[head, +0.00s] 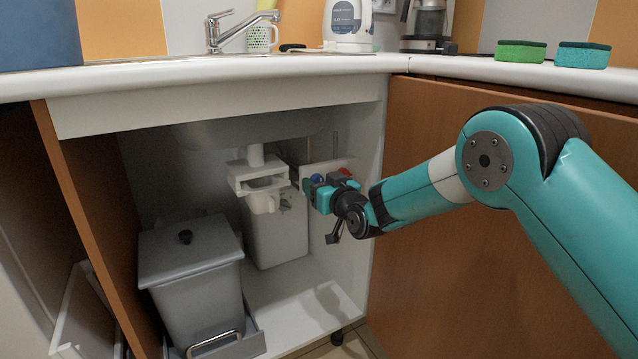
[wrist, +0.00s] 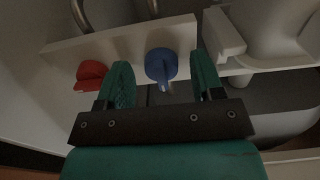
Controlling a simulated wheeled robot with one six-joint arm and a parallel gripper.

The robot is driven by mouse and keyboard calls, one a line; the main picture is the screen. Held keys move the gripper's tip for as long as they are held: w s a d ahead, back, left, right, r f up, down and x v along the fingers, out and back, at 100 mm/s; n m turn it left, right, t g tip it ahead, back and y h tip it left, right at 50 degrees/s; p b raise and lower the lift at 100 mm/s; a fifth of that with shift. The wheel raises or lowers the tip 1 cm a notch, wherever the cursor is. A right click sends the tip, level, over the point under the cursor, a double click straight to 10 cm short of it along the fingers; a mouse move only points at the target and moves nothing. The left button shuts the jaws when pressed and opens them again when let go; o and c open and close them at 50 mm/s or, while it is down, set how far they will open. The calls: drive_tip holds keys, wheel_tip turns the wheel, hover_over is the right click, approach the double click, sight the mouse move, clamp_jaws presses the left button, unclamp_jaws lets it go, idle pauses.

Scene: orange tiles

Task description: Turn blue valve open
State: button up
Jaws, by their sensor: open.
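The blue valve (wrist: 161,64) is a round knob on a pale board (wrist: 118,42) inside the sink cabinet. In the wrist view it lies between the two fingers of my gripper (wrist: 163,82), which are apart, with a gap visible on both sides of the knob. In the head view a small part of the blue valve (head: 318,178) shows beside my gripper (head: 312,190), and the rest is hidden. The red valve (wrist: 91,74) is to the left of the left finger in the wrist view; it also shows in the head view (head: 345,172).
A white drain trap (head: 262,180) hangs under the sink close to my gripper. A grey lidded bin (head: 190,265) stands at the lower left and a light container (head: 278,230) behind. Metal pipes (wrist: 80,14) rise above the board. The right cabinet wall is close to my wrist.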

drive_tip(key=shift+c, duration=0.4)
drive_tip(key=shift+a, duration=0.1)
drive_tip(key=c, duration=0.8)
drive_tip(key=shift+c, duration=0.2)
drive_tip(key=shift+m, duration=0.3)
drive_tip(key=shift+m+p, duration=4.35)
drive_tip(key=shift+m, duration=4.25)
